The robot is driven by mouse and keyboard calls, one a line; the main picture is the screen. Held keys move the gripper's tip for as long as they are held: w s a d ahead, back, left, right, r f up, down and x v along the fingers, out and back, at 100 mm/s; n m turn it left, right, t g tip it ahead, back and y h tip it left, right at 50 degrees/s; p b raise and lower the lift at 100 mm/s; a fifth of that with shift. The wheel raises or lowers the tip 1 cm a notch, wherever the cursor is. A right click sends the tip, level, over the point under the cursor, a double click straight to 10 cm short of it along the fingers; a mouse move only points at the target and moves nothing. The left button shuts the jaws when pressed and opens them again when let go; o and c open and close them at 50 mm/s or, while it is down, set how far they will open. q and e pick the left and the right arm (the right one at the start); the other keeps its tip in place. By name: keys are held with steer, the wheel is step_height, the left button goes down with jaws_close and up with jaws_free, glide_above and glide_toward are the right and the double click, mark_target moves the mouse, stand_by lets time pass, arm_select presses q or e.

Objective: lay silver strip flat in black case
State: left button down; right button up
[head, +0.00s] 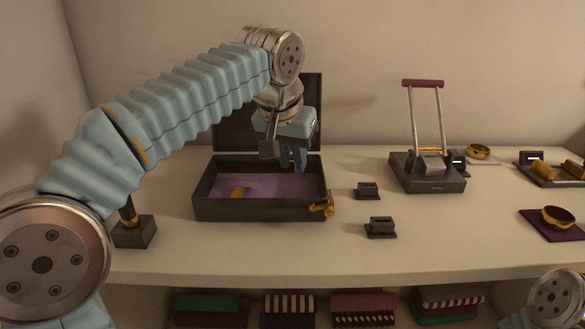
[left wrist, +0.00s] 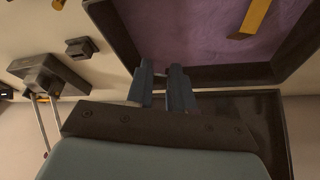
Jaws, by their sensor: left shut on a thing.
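The black case (head: 255,209) stands open on the counter, with its lid raised at the back and a purple lining inside. My left gripper (head: 294,168) points down over the right back part of the case. It also shows in the left wrist view (left wrist: 162,75), near the case's wall. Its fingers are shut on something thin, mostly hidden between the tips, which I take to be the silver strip. I cannot make out its full shape or its tilt. A gold block (head: 239,192) lies in the case on the left; it shows in the wrist view too (left wrist: 252,16).

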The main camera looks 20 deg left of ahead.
arm_select(q)
steer(key=shift+f, duration=0.75)
steer(key=shift+f, duration=0.1)
steer(key=shift+f+b, duration=0.4)
steer(key=shift+f, duration=0.15)
steer(key=c, duration=1)
jaws_free()
steer(key=shift+r, duration=0.1)
steer(key=shift+d+r+p, duration=0.1)
steer(key=shift+r+p, duration=0.2)
steer(key=shift+r, duration=0.05)
steer(key=p+v, duration=0.3)
steer(key=v, duration=0.9)
steer(key=shift+r, duration=0.25)
